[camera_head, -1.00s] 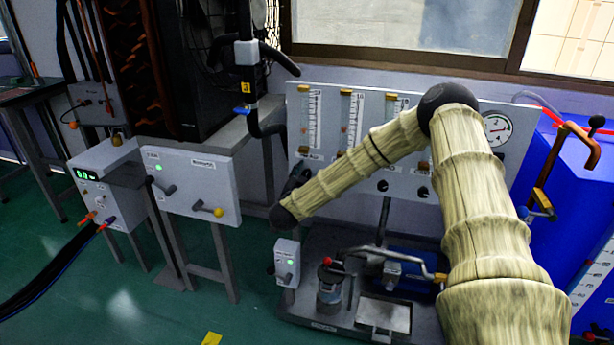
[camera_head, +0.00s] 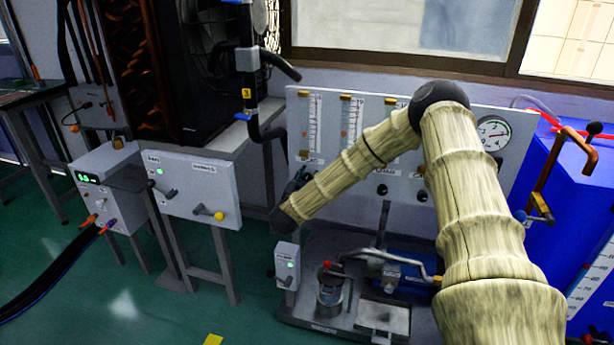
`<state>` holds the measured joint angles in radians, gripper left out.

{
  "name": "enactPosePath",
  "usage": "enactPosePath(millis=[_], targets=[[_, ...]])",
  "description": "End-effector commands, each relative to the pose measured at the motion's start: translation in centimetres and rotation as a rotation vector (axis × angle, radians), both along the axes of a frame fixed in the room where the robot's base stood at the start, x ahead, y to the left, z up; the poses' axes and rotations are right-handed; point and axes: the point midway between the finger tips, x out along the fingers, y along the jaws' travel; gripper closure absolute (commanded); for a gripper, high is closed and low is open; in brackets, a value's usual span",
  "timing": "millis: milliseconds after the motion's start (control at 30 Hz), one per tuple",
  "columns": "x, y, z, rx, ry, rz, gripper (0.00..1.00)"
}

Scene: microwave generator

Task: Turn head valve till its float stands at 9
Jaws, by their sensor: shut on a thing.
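The grey-white panel (camera_head: 460,180) stands under the window and carries several upright scale tubes. The leftmost tube (camera_head: 314,122) has orange-red marks inside, but its numbers and exact float height are too small to read. Two black valve knobs (camera_head: 382,190) (camera_head: 422,194) show below the tubes further right. The valve labels are not readable, so I cannot tell which one is the head valve.
A round gauge (camera_head: 493,133) sits on the panel's right. A blue tank (camera_head: 560,190) with a brown pipe stands at the right. A grey tray (camera_head: 322,322) with a jar and a blue pump lies below. Control boxes (camera_head: 192,188) stand at left.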

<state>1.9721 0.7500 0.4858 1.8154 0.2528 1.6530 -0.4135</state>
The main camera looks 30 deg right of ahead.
Motion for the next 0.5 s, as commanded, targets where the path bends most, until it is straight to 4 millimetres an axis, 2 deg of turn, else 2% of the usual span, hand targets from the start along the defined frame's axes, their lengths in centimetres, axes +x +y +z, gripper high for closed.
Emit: enactPosePath(millis=[133,500], targets=[[0.06,0.15,0.68,-0.060,0.070,0.002,0.95],[0.17,0.28,0.65,-0.261,0.304,0.003,0.95]])
